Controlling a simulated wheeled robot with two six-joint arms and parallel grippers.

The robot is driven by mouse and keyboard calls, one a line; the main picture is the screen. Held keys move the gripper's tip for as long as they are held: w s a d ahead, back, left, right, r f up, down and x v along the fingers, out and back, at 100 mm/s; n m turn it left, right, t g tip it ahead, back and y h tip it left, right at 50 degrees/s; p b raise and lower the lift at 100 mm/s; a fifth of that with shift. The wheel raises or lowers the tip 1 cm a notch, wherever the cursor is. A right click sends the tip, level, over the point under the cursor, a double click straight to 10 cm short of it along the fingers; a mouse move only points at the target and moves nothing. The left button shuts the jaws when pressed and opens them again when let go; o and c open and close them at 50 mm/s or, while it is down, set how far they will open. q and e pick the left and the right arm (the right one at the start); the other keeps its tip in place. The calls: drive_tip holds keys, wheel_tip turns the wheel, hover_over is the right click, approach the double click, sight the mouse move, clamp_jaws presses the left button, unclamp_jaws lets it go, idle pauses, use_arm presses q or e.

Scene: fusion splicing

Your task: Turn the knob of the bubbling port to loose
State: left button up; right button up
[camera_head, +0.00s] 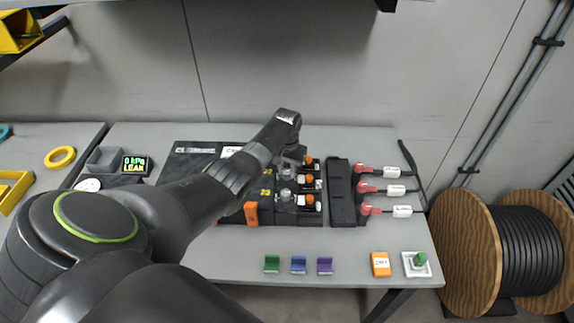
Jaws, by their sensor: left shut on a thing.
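My left gripper (293,156) reaches over the dark port block from the left and is shut on the knob of the farthest port in the row. The gripper hides most of that knob. An orange-topped fitting (309,160) stands just right of the fingers. Two nearer ports have grey knobs (287,175) with orange and white fittings (308,199) beside them. A small display (135,165) at the left reads "0 kPa LEAK" in green. My right gripper is not in view.
A black holder (340,192) with red-ended connectors (368,209) stands right of the ports. Green, blue and purple pieces (298,265), an orange block (380,264) and a white tray (408,270) with a green knob lie along the front. A cable reel (467,245) stands at the right.

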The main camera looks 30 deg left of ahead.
use_arm(q)
drive_tip(key=n+p, duration=0.1)
drive_tip(key=n, duration=0.2)
drive_tip(key=shift+r+n+p, duration=0.2)
drive_tip(key=shift+n+p, duration=0.1)
drive_tip(key=shift+p, duration=0.05)
drive_tip(key=n+p, duration=0.1)
drive_tip(key=n, duration=0.2)
drive_tip(key=shift+n, duration=0.3)
drive_tip(key=n+p, duration=0.1)
drive_tip(key=n, duration=0.2)
drive_tip(key=shift+n, duration=0.4)
drive_tip(key=n+p, duration=0.1)
drive_tip(key=n, duration=1.1)
drive_tip(key=shift+w+n+p, duration=0.1)
drive_tip(key=shift+n+p, duration=0.2)
drive_tip(key=n, duration=0.3)
drive_tip(key=shift+f+n, duration=0.1)
drive_tip(key=shift+n, duration=2)
